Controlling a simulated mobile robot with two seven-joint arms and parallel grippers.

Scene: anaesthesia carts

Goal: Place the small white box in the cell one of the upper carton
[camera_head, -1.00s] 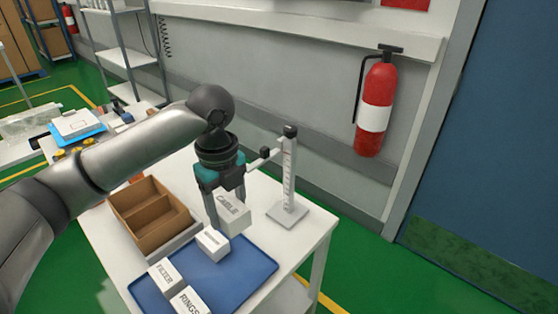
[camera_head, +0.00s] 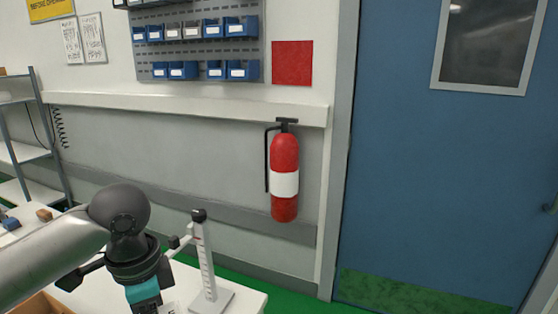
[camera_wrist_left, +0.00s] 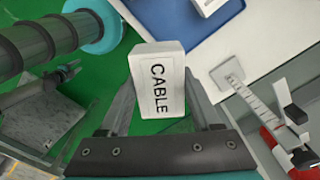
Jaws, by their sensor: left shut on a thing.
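My left gripper (camera_wrist_left: 160,90) is shut on a small white box (camera_wrist_left: 157,80) labelled CABLE, as the left wrist view shows, with one finger on each side of it. The box is held above the floor and table edge in that view. In the head view only a sliver of white box shows at the bottom edge, beside my left wrist. The brown carton (camera_head: 42,304) is cut off at the bottom left of the head view, so its cells are hidden. No second carton can be made out.
A measuring stand (camera_head: 205,262) with a grey base stands on the white table, right of my left wrist. The left wrist view shows a blue tray (camera_wrist_left: 205,32) with another white box (camera_wrist_left: 208,5). A red fire extinguisher (camera_head: 285,178) hangs on the wall behind.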

